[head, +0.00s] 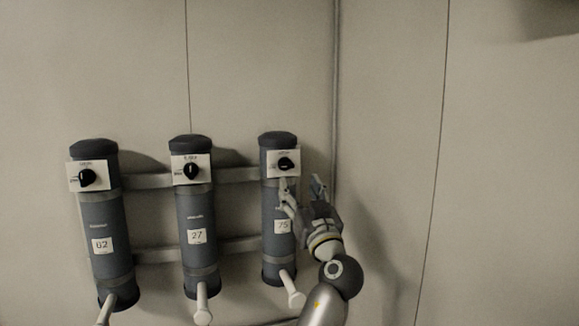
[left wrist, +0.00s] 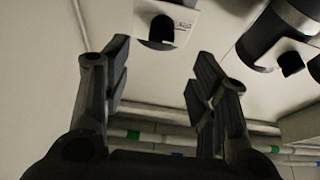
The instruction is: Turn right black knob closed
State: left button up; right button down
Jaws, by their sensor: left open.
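The right black knob (head: 285,163) sits on a white plate near the top of the right grey cylinder, which is labelled 75. Its grip looks roughly horizontal in the head view. My left gripper (head: 302,184) is open and empty, just below and to the right of this knob, apart from it. One finger overlaps the cylinder's right side in the picture. In the left wrist view a black knob (left wrist: 161,30) on a white plate shows at the top, beyond and between the open fingers (left wrist: 158,85). My right gripper is not in view.
Two more grey cylinders, labelled 27 (head: 197,215) and 62 (head: 103,222), stand to the left with their own black knobs. Pale rails (head: 235,175) run behind them along the wall. Light handles (head: 293,292) stick out at the bottoms. The wall at right is bare.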

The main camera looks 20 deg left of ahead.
aim_at(288, 166)
pick_arm(q)
jog(key=p+x, duration=0.3)
jog(key=x, duration=0.4)
jog(key=shift+w+a+r, duration=0.15)
jog(key=shift+a, duration=0.05)
jog(key=shift+w+a, duration=0.3)
jog(key=shift+w, duration=0.15)
jog(key=shift+c, duration=0.2)
jog(key=c, duration=1)
